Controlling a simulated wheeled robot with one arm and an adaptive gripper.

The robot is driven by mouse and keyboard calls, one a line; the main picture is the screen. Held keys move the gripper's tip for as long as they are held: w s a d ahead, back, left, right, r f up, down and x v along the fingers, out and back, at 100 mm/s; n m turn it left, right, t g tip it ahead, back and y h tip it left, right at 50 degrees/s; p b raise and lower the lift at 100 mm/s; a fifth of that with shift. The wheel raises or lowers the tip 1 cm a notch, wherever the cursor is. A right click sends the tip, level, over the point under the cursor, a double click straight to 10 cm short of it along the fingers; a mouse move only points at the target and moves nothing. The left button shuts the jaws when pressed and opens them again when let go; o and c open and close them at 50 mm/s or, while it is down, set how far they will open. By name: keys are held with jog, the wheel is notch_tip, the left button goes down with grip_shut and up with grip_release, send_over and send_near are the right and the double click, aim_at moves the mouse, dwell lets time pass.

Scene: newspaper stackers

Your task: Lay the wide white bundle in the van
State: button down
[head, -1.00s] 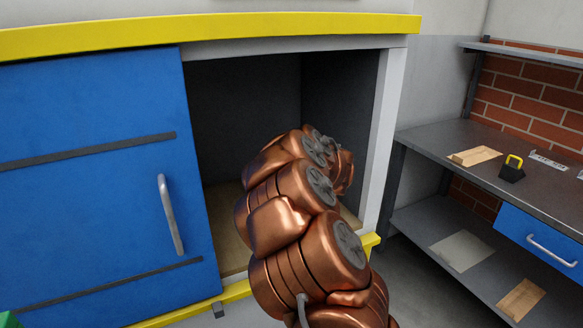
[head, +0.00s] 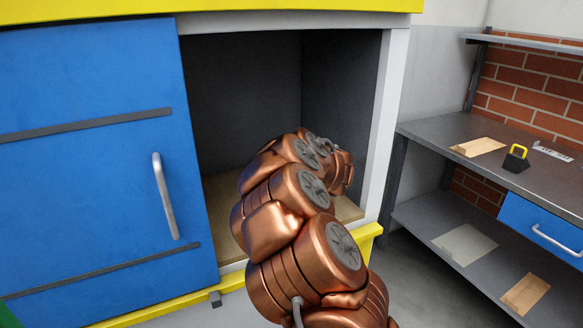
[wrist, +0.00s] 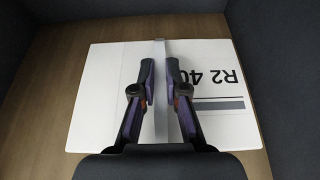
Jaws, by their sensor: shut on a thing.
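The wide white bundle (wrist: 105,85) lies flat below my gripper in the wrist view, with a grey band across its middle and black print "R2 40" on its right part. My gripper (wrist: 160,78) is shut on the bundle, its two fingers on either side of the upright grey band. The bundle is over the wooden floor of the van (wrist: 45,60); I cannot tell whether it touches it. In the head view my arm reaches into the van's open bay (head: 245,105). My arm hides the gripper and the bundle there.
Dark bay walls (wrist: 283,60) stand close to the bundle's right side; bare floor shows at its left. A blue sliding door (head: 90,150) covers the bay's left. A pale post (head: 386,120) bounds the right. A workbench (head: 450,130) with small items stands further right.

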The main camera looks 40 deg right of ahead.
jog(key=shift+f+b, duration=0.4)
jog(key=shift+b, duration=0.2)
dwell(0.6)
jog(key=c, duration=1.4)
grip_release()
jog(key=shift+o, duration=1.3)
jog(key=shift+f, duration=0.1)
jog(key=shift+f, duration=0.1)
jog(key=shift+s, duration=0.1)
jog(key=v, duration=1.2)
